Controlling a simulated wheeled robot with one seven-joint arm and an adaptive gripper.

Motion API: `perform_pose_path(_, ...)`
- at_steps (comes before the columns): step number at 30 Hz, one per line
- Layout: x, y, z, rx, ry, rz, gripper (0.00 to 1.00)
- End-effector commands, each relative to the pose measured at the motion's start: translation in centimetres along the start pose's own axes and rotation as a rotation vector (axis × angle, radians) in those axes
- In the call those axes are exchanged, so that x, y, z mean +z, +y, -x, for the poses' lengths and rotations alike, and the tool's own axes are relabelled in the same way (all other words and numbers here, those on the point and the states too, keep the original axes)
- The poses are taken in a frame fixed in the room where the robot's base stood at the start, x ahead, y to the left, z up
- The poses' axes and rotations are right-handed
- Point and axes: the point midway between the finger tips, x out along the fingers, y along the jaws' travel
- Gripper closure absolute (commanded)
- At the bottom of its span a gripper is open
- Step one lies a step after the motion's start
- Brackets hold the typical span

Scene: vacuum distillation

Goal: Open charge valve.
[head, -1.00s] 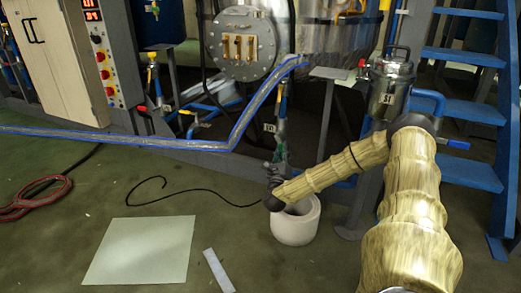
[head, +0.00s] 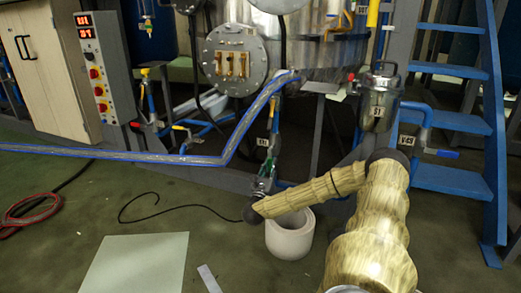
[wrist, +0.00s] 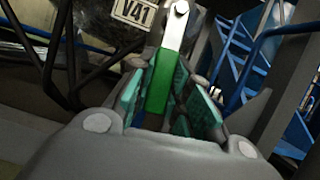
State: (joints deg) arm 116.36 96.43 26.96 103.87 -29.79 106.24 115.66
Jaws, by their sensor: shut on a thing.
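A valve handle (wrist: 160,80) with a green grip and a pale metal upper end shows in the wrist view, beside a tag reading V41 (wrist: 134,11). My gripper (wrist: 168,92) has its teal-padded fingers on both sides of the green grip and is shut on it. In the head view my gripper (head: 265,180) is low in front of the vessel frame, at the lower end of the valve pipe (head: 272,135).
A white bucket (head: 289,238) stands on the floor just below my forearm. A blue-edged pipe (head: 245,120) runs above left of my gripper. A metal pot tagged S1 (head: 380,100) and blue stairs (head: 455,120) are at right. A black cable (head: 180,207) lies on the floor.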

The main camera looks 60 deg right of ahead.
Motion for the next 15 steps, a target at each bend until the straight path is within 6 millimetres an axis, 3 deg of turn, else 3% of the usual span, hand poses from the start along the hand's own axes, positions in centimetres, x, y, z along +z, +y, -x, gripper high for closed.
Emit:
perform_pose_path(5, -0.50, -1.17, -0.31, -0.021, 0.003, -0.009, 1.00)
perform_pose_path(15, -0.53, -1.34, -0.45, -0.026, 0.003, -0.013, 1.00)
